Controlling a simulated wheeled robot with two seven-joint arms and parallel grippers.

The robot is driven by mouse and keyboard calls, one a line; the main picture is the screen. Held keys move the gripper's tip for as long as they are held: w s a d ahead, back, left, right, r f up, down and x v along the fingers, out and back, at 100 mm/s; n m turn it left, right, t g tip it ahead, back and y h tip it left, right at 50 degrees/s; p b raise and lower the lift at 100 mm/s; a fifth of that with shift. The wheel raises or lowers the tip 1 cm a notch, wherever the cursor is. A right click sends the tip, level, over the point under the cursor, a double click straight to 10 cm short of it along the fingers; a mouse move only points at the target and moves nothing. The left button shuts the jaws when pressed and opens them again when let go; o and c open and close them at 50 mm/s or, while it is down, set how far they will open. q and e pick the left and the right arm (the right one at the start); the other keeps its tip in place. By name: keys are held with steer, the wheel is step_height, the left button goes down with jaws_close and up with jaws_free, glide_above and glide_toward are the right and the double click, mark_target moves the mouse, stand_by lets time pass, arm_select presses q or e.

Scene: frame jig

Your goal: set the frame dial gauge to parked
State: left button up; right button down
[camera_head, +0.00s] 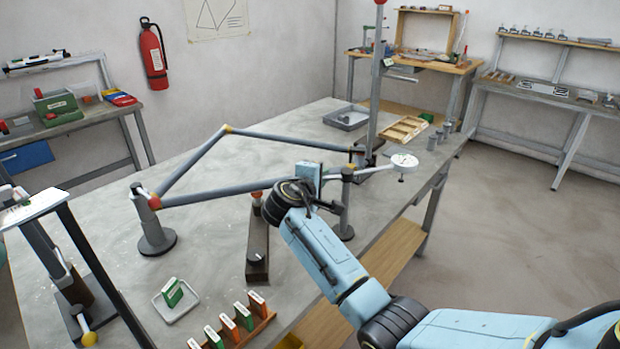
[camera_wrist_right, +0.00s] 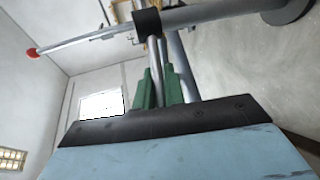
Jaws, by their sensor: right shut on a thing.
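The dial gauge (camera_head: 403,162) is a round white disc on a thin pale arm, on the right of the frame jig in the head view. Its arm runs left past a grey post (camera_head: 347,200) with a dark collar (camera_wrist_right: 147,22). My right gripper (camera_wrist_right: 160,88) is left of this post, its fingers hidden in the head view by my wrist. In the wrist view its green fingers are shut on a thin grey rod that leads to the collar, seemingly the short end of the gauge arm. My left gripper is not in view.
The jig's grey bars (camera_head: 195,165) with orange joints stand on the table (camera_head: 215,235). A tall red-topped column (camera_head: 376,85) stands behind the gauge. Small cards (camera_head: 240,318) and a tray (camera_head: 190,304) are at the front.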

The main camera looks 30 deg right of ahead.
steer(key=shift+w+a+r, duration=0.15)
steer(key=shift+w+a, duration=0.1)
steer(key=shift+a, duration=0.1)
steer(key=c, duration=1.6)
jaws_free()
steer(key=shift+c, duration=0.2)
steer(key=shift+o, duration=0.7)
steer(key=shift+w+a+f, duration=0.1)
steer(key=shift+w+f, duration=0.1)
steer(key=shift+w, duration=0.2)
steer(key=v, duration=1.3)
steer(key=shift+s, duration=0.2)
steer(key=shift+a+r, duration=0.1)
